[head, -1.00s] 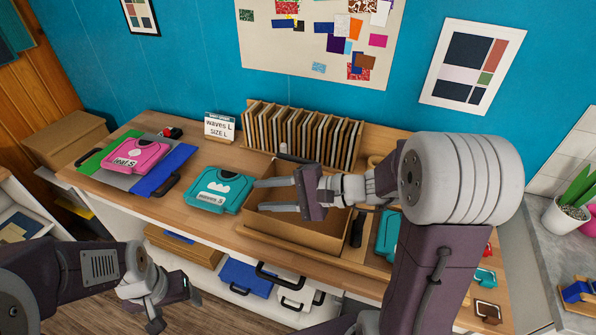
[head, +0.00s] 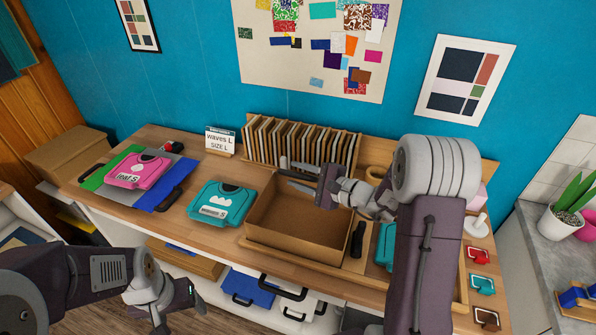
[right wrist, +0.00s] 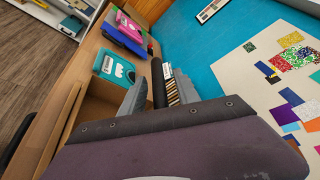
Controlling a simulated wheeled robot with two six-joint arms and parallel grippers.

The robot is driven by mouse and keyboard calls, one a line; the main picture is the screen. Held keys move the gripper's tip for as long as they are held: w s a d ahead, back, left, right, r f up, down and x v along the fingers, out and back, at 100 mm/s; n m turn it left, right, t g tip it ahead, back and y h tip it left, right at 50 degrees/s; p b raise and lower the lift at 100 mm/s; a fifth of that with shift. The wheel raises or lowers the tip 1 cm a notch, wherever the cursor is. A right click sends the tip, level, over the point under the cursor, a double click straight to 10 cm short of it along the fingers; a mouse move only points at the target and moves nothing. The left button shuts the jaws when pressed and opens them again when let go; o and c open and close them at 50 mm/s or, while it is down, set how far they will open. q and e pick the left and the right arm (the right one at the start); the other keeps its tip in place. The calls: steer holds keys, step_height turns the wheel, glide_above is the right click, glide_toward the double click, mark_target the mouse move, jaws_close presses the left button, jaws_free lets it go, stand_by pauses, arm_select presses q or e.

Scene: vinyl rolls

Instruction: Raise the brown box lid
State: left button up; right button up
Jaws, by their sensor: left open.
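The open brown box (head: 258,215) stands on the table in the middle of the head view, its empty inside showing. A flat brown strip (head: 300,259) runs along its front; I cannot tell if this is its lid. My right gripper (head: 296,177) is above the back edge of the box, open and empty, fingers pointing left. In the right wrist view its fingers (right wrist: 160,92) are apart, with a dark upright cylinder beyond or between them; the box wall (right wrist: 68,125) is at left. My left gripper (head: 180,312) is open, low in front of the table, away from the box.
A teal case (head: 222,203) stands left of the box, and a pink case (head: 138,171) lies farther left. Upright brown boards (head: 300,140) stand behind it. A closed cardboard box (head: 68,152) is at far left. A black-handled tool (head: 357,240) lies close on the right.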

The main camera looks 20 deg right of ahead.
steer(key=shift+a, duration=0.3)
jaws_close()
stand_by(1.2)
